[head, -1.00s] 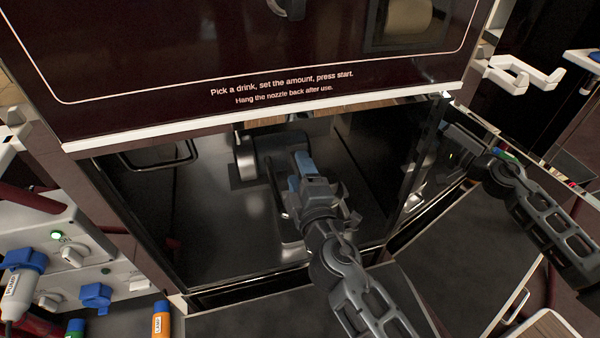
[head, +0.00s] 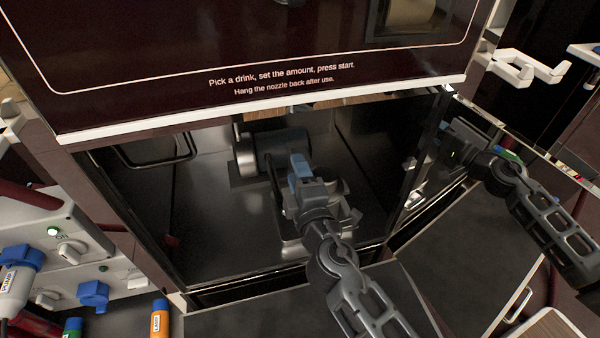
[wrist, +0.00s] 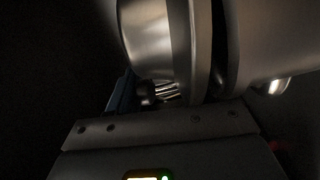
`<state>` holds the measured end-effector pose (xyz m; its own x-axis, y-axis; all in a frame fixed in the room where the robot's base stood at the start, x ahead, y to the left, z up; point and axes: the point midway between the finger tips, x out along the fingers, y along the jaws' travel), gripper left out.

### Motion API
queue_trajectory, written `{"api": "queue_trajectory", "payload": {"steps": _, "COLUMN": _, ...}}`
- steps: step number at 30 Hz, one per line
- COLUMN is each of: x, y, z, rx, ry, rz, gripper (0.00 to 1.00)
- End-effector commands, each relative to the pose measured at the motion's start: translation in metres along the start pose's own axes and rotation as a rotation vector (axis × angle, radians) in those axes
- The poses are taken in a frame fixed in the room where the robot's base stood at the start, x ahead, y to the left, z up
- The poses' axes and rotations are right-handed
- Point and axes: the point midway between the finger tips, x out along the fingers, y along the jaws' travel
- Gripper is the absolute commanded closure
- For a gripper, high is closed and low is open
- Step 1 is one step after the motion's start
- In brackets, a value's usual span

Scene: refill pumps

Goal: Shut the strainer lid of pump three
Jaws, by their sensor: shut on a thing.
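In the head view my gripper (head: 299,165) reaches into the low, dark cabinet bay, its blue fingertip by the metal pump unit (head: 273,152). In the wrist view a bright metal cylinder with a flange (wrist: 150,40) stands close in front of my gripper. A second round metal part (wrist: 275,40) is to its right, across a narrow dark gap. A blue finger (wrist: 122,93) shows at the left. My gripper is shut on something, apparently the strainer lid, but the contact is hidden. I cannot tell how far the lid is open, and no pump number is readable.
The dispenser panel's white lower edge (head: 260,108) overhangs the bay. At left is a socket unit (head: 60,225) with blue plugs and a green light. A glossy panel at right shows what looks like my arm's reflection. White hooks (head: 520,65) stick out at upper right.

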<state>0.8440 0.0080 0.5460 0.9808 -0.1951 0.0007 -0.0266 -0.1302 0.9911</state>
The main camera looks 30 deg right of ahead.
Motion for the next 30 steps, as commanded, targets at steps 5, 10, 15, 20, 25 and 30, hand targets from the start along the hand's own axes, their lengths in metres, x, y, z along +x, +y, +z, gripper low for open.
{"api": "queue_trajectory", "payload": {"steps": 5, "x": -0.0003, "y": -0.0025, "z": -0.0011, "rx": -0.019, "ry": 0.001, "rz": -0.001, "gripper": 1.0}}
{"api": "queue_trajectory", "payload": {"steps": 10, "x": -0.0003, "y": -0.0027, "z": -0.0011, "rx": -0.017, "ry": 0.001, "rz": -0.002, "gripper": 0.47}}
{"api": "queue_trajectory", "payload": {"steps": 15, "x": -0.0003, "y": -0.0029, "z": -0.0009, "rx": -0.017, "ry": 0.001, "rz": -0.002, "gripper": 0.36}}
{"api": "queue_trajectory", "payload": {"steps": 20, "x": -0.0004, "y": -0.0036, "z": -0.0007, "rx": -0.017, "ry": 0.0, "rz": -0.003, "gripper": 0.36}}
{"api": "queue_trajectory", "payload": {"steps": 25, "x": -0.0004, "y": -0.0043, "z": -0.0005, "rx": -0.017, "ry": 0.0, "rz": -0.004, "gripper": 0.36}}
{"api": "queue_trajectory", "payload": {"steps": 30, "x": -0.0004, "y": -0.0003, "z": 0.0008, "rx": 0.006, "ry": -0.002, "rz": -0.005, "gripper": 0.36}}
